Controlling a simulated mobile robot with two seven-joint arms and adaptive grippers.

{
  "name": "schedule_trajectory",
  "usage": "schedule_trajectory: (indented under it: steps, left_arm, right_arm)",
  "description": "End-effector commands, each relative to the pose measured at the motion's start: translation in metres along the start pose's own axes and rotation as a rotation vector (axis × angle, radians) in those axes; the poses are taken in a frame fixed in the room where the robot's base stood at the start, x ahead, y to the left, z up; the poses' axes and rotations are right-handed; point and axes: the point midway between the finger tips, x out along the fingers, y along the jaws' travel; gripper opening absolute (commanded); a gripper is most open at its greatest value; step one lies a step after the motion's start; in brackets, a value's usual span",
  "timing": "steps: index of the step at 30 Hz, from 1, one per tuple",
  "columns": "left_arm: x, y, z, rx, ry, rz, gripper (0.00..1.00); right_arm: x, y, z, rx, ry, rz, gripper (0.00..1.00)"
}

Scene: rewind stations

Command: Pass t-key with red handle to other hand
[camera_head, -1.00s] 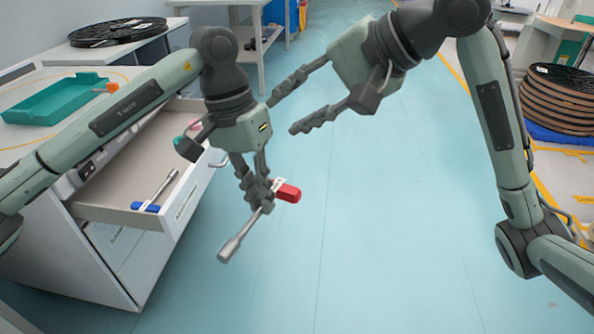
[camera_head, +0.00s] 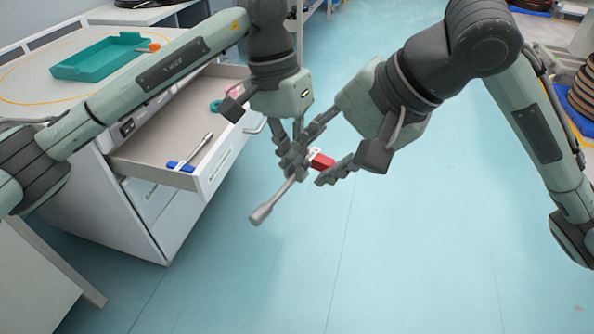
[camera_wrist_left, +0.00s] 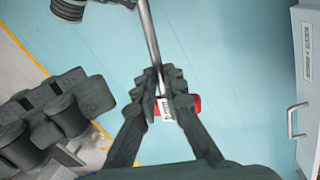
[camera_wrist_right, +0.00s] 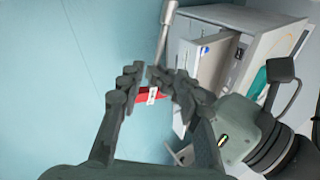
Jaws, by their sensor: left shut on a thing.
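The t-key has a red handle (camera_head: 321,161) and a grey metal shaft (camera_head: 270,205) that points down and left in the head view. My left gripper (camera_head: 295,160) is shut on it near the handle, above the floor. In the left wrist view the shaft (camera_wrist_left: 150,35) runs away from the fingers, and the red handle (camera_wrist_left: 195,103) shows behind them. My right gripper (camera_head: 328,150) is open, its fingers on either side of the red handle. In the right wrist view the handle (camera_wrist_right: 150,96) shows between its parted fingers; contact cannot be told.
An open drawer (camera_head: 222,160) at left holds a blue-handled tool (camera_head: 182,166) and a teal item (camera_head: 215,105). A teal tray (camera_head: 98,58) sits on the cabinet top. Stacked reels (camera_head: 582,92) stand at far right. The floor under the grippers is clear.

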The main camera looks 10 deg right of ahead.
Motion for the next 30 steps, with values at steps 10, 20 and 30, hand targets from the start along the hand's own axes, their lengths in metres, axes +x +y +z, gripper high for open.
schedule_trajectory:
  steps: [10,20,30]
  left_arm:
    - [0.0,0.0,0.0,0.0,0.001,0.0,0.0]
    - [0.0,0.0,0.0,0.0,0.001,0.0,0.0]
    - [0.0,0.0,0.0,0.0,0.001,0.0,0.0]
  right_arm:
    - [0.061,0.0,0.001,0.0,-0.002,0.001,0.34]
    - [0.078,-0.001,0.0,-0.001,0.0,-0.002,0.34]
    - [0.078,-0.001,0.0,-0.001,0.0,-0.002,0.14]
